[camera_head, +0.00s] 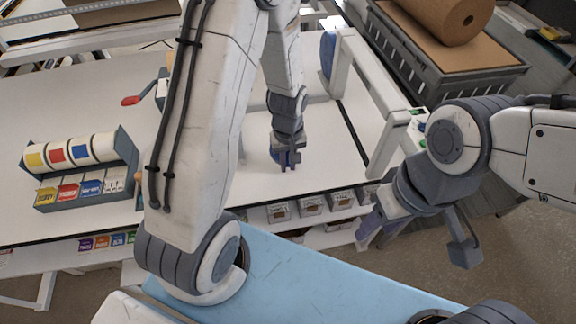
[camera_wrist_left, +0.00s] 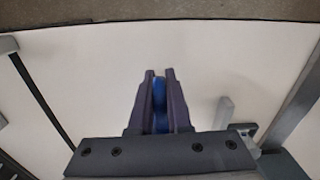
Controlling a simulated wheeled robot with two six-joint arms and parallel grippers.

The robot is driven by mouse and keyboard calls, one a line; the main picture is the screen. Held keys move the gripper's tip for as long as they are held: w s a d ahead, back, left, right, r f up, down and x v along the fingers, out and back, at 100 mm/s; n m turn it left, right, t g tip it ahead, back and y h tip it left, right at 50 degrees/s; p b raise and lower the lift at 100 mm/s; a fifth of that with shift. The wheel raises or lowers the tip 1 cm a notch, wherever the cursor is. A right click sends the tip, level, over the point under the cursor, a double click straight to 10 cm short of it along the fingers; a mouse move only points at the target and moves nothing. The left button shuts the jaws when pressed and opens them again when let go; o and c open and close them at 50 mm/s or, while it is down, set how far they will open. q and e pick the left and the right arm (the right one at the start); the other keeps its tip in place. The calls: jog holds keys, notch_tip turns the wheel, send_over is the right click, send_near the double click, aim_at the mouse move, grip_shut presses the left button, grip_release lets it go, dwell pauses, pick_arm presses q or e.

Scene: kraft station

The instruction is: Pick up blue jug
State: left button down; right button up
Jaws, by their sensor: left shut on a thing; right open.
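My left gripper (camera_head: 289,163) is over the white table, pointing down. In the left wrist view its two fingers (camera_wrist_left: 159,76) are closed on a narrow blue thing (camera_wrist_left: 159,105), which I take to be the blue jug. Only a strip of it shows between the fingers, so its full shape is hidden. In the head view a little blue shows beside the gripper, mostly covered by it. I cannot tell whether the jug touches the table. My right gripper (camera_head: 376,226) is open and empty, in front of the table's right part.
A rack of tape rolls and coloured boxes (camera_head: 80,170) stands on the table's left. A white frame (camera_head: 345,75) with a blue round thing (camera_head: 327,54) stands at the right of my left gripper. A shelf with small boxes (camera_head: 311,205) runs under the table's front edge.

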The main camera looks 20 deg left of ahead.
pick_arm(q)
jog(key=shift+w+r, duration=0.1)
jog(key=shift+r, duration=0.35)
jog(key=shift+d+r+b, duration=0.25)
jog(key=shift+r+b, duration=0.15)
jog(key=shift+r, duration=0.45)
jog(key=s+d+r+b, duration=0.1)
jog(key=d+r+b, duration=0.1)
jog(key=d+r, duration=0.4)
jog(key=shift+s+d+r+b, duration=0.3)
jog(key=shift+d+r+b, duration=0.1)
jog(key=shift+d, duration=2.1)
